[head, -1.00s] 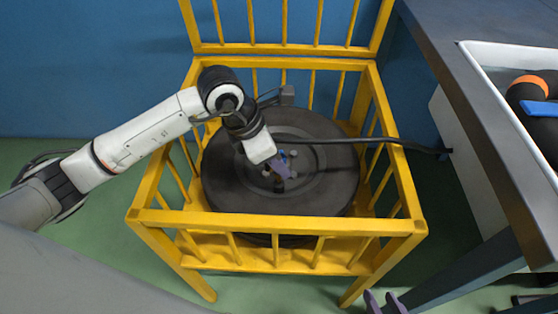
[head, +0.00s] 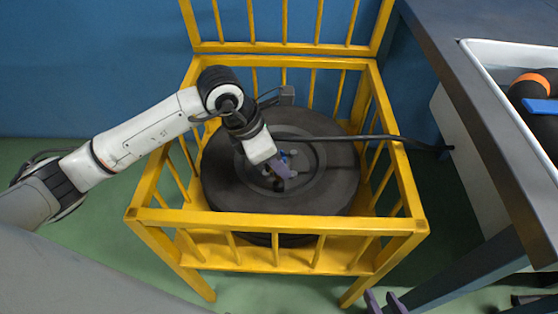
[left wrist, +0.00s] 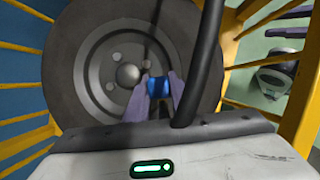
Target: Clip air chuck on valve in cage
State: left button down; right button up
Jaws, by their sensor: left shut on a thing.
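The yellow cage (head: 275,222) holds a dark wheel (head: 330,185) lying flat; the wheel also shows in the left wrist view (left wrist: 62,75). My left gripper (head: 284,171) is inside the cage, low over the wheel near its hub. In the left wrist view its purple fingers (left wrist: 158,92) are shut on the blue air chuck (left wrist: 157,85). The black hose (head: 350,139) runs from there over the cage's right rail. The valve cannot be made out. My right gripper (head: 385,303) shows only as purple fingertips at the bottom edge, slightly apart.
A grey bench (head: 470,110) stands at the right, with a white tray (head: 510,105) holding an orange-and-black object (head: 533,90) and a blue one (head: 541,107). The cage's raised yellow lid (head: 290,48) stands at the back. Bars surround the wheel.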

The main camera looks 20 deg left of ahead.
pick_arm(q)
jog(key=shift+f+b, duration=0.75)
jog(key=shift+f, duration=0.2)
dwell(0.3)
jog(key=shift+r, duration=0.15)
dwell(0.4)
jog(key=shift+r+p, duration=0.95)
jog(key=shift+r, duration=0.3)
jog(key=shift+f+b, duration=0.25)
jog(key=shift+b, duration=0.05)
dwell(0.7)
dwell(0.4)
jog(key=shift+f+b, duration=1.2)
jog(key=shift+f, duration=0.1)
dwell(0.5)
